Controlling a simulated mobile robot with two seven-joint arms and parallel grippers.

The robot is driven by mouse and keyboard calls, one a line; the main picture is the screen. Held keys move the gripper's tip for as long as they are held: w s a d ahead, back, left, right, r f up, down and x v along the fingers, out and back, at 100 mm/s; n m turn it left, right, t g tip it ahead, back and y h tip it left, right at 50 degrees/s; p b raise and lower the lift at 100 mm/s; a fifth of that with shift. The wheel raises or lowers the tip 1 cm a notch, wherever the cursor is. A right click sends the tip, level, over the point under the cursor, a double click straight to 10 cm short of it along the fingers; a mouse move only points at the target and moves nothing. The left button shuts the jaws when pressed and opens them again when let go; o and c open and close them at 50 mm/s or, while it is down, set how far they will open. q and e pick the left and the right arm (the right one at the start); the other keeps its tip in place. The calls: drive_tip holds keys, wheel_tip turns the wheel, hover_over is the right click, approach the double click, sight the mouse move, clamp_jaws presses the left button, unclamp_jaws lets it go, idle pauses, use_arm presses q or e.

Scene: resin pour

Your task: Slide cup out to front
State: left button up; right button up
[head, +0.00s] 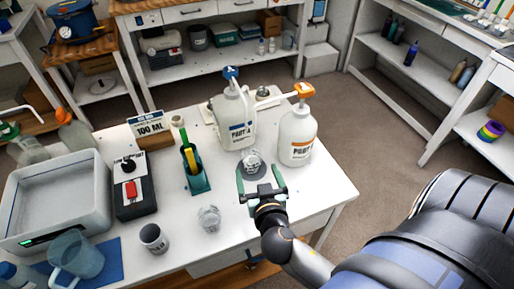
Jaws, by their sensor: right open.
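A small clear cup (252,163) stands on the white table just in front of two white pump bottles. The blue-topped Part A bottle (235,122) is behind it to the left, and the orange-topped Part B bottle (297,138) is behind it to the right. My right gripper (259,171) comes in from the front, open, with one finger on each side of the cup's near part. I cannot tell whether the fingers touch it. My left gripper is not in view.
The white table (315,190) is bare right of my gripper.

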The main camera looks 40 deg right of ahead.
sight(250, 150)
drive_tip(key=b+x, duration=0.1)
drive_tip(key=x, duration=1.1)
drive_tip(key=shift+w+d+f, duration=0.1)
drive_tip(key=shift+w+f, duration=0.05)
drive_tip(key=shift+w, duration=0.1)
drive_tip(key=shift+c, duration=0.4)
drive_tip(key=c, duration=1.2)
